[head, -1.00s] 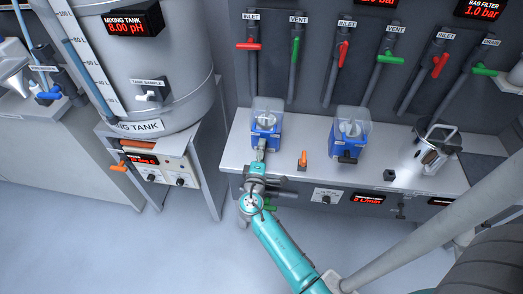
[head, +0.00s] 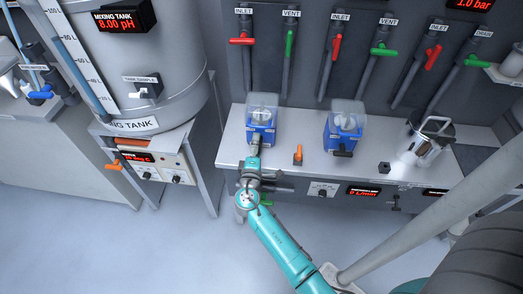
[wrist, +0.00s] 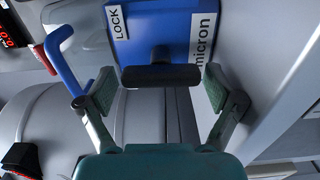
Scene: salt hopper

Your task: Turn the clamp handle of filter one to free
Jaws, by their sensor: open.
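The left blue filter block with a clear cover (head: 262,127) stands on the grey bench; I take it as filter one. My gripper (head: 255,150) is at its front, partly covering that side. In the wrist view, the black clamp handle (wrist: 161,75) lies crosswise on the blue face (wrist: 160,35), beside a LOCK label (wrist: 117,21). My gripper (wrist: 160,88) is open, with one finger off each end of the handle. A small gap seems to show on both sides, and I cannot tell any contact.
A second blue filter (head: 344,128) stands to the right, with an orange handle (head: 298,155) between the two. A steel vessel (head: 427,140) is farther right. The mixing tank (head: 150,70) rises on the left. Red and green valve handles line the back wall.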

